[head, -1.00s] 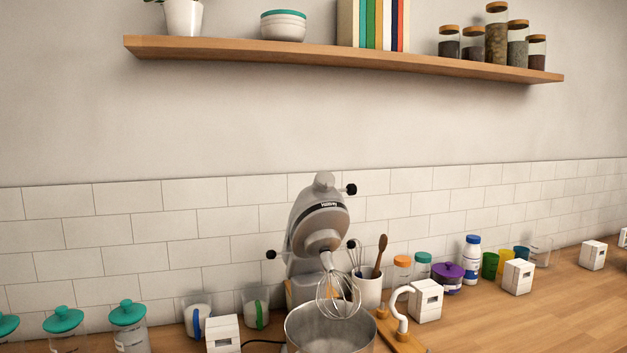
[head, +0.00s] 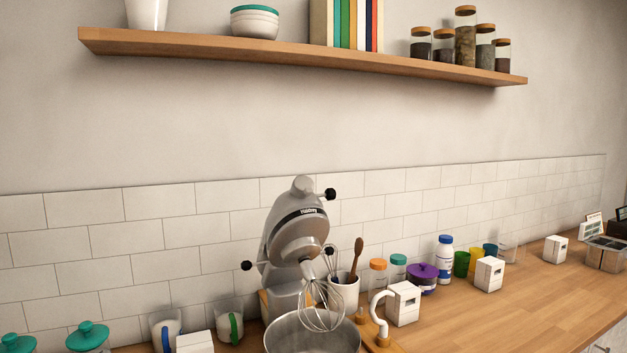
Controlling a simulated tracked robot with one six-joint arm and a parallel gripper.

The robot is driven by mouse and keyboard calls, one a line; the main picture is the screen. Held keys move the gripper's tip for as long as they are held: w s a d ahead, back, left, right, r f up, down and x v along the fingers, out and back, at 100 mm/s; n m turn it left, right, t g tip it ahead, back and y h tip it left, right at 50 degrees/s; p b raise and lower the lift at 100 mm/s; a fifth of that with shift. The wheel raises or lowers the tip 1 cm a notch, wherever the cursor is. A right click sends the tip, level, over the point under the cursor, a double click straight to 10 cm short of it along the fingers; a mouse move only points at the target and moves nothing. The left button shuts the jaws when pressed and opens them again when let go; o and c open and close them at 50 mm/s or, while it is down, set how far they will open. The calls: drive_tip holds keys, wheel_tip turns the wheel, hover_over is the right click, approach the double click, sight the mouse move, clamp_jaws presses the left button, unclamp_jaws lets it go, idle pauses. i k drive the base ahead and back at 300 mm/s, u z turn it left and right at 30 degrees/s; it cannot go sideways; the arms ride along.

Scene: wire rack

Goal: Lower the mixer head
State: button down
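The grey stand mixer (head: 285,270) stands on the wooden counter against the tiled wall. Its mixer head (head: 297,225) is tilted up, with black knobs at its sides. A wire whisk (head: 322,305) hangs from the head, over a steel bowl (head: 315,338) at the bottom edge of the head view. The lower part of the bowl is cut off by the frame. My gripper is not in view.
Right of the mixer are a white utensil cup (head: 345,292), a white hook on a board (head: 381,318), white boxes (head: 403,303) and jars. Glass jars with teal lids (head: 88,337) stand at left. A wooden shelf (head: 300,57) hangs above. The right counter has free room.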

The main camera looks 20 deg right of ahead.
sight(297, 225)
drive_tip(key=z, duration=0.35)
drive_tip(key=k, duration=0.95)
drive_tip(key=u, duration=1.05)
drive_tip(key=i, duration=1)
drive_tip(key=u, duration=0.05)
